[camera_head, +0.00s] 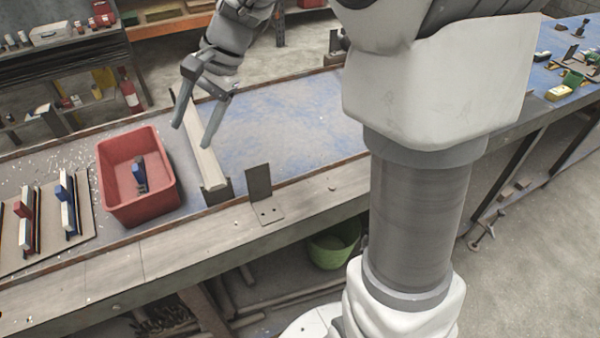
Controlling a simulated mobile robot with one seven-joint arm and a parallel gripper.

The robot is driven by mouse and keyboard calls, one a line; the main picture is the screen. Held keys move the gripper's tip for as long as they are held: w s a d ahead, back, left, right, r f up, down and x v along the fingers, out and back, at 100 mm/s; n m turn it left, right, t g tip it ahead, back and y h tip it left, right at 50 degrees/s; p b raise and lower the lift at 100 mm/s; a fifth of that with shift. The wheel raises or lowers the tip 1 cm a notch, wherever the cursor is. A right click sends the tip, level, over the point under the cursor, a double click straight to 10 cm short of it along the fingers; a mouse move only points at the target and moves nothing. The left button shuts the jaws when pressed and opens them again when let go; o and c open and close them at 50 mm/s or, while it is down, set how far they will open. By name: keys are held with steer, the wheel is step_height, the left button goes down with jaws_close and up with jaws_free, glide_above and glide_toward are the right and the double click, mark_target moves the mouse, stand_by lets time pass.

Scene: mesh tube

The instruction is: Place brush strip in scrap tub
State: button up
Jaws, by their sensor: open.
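The red tub (167,207) stands on the bench at the left, open at the top. A small blue and dark piece (139,173), which may be a brush strip, is inside it. To the left, a board (50,261) carries several upright strips, among them a red and white one (24,214) and a blue and white one (67,205). I cannot tell for sure which is the brush strip. My gripper (193,135) is open and empty, fingers pointing down, above the bench to the right of the tub and apart from it.
A long pale rail (209,168) runs across the bench beneath my gripper. A dark upright bracket (260,190) stands at the front edge. The blue worn surface (285,120) right of the rail is mostly clear. A green bucket (333,248) sits below the bench.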

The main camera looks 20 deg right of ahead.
steer(key=s+d+n+t+h, duration=0.2)
steer(key=s+d, duration=0.4)
steer(key=s, duration=0.4)
steer(key=s+d+r+n+t+h, duration=0.1)
steer(key=s+d+n+h, duration=0.3)
steer(key=s, duration=0.6)
steer(key=d+n+t, duration=0.1)
steer(key=d+n, duration=0.1)
steer(key=n, duration=0.1)
steer(key=shift+r+t, duration=0.2)
steer(key=shift+t, duration=0.2)
steer(key=shift+a, duration=0.2)
